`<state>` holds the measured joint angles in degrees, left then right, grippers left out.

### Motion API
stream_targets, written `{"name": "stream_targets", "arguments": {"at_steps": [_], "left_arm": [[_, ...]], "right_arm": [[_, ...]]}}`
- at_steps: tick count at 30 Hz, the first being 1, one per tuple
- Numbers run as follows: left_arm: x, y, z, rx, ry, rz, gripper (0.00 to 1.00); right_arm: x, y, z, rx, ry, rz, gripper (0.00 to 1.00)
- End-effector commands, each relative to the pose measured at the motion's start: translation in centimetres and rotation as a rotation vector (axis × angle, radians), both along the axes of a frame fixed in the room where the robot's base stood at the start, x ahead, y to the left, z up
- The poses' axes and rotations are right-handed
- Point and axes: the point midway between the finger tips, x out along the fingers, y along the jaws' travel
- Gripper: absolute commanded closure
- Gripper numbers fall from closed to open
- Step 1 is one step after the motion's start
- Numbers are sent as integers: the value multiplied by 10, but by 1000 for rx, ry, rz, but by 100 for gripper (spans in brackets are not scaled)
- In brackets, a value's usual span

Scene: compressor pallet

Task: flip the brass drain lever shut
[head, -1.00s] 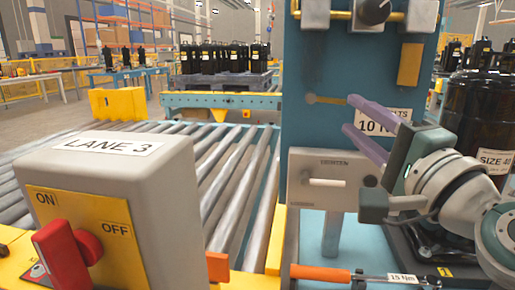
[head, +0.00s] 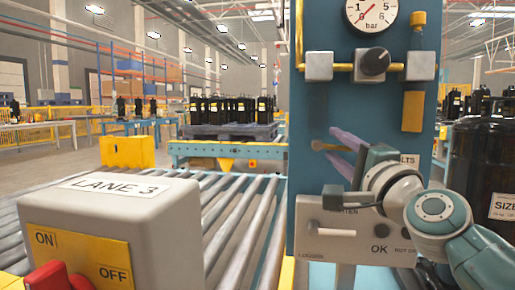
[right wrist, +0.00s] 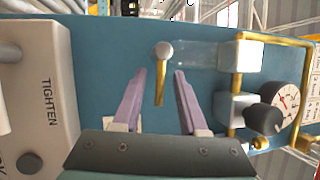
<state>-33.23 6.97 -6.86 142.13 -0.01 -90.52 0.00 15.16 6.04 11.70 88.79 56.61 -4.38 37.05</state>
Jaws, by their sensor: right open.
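The brass drain lever (head: 318,146) is on the blue panel, pointing right from its round pivot in the head view. In the right wrist view the lever (right wrist: 160,82) hangs down from its pale pivot. My right gripper (head: 331,140) is open, with two purple fingers reaching toward the panel. In the right wrist view the gripper (right wrist: 160,72) has one finger on each side of the lever, with gaps at both sides. In the head view the fingers partly hide the lever. How deep it sits between them is hard to tell. My left gripper is not in view.
The blue panel (head: 340,100) carries a pressure gauge (head: 370,14), a black knob (head: 375,61) and brass pipes. A grey box with a TIGHTEN label (head: 325,232) is just below my gripper. A black tank (head: 490,165) stands right. The LANE 3 box (head: 115,215) and rollers are left.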

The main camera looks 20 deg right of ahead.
Motion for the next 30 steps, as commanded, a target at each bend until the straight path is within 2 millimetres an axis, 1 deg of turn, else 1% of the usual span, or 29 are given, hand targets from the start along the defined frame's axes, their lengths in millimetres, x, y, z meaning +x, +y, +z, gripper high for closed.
{"name": "stream_targets", "arguments": {"at_steps": [6,17,30], "left_arm": [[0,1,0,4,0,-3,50],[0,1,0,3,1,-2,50],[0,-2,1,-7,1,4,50]], "right_arm": [[0,0,0,-1,0,0,59],[0,0,0,-1,0,0,99],[0,0,0,-2,1,1,100]]}}
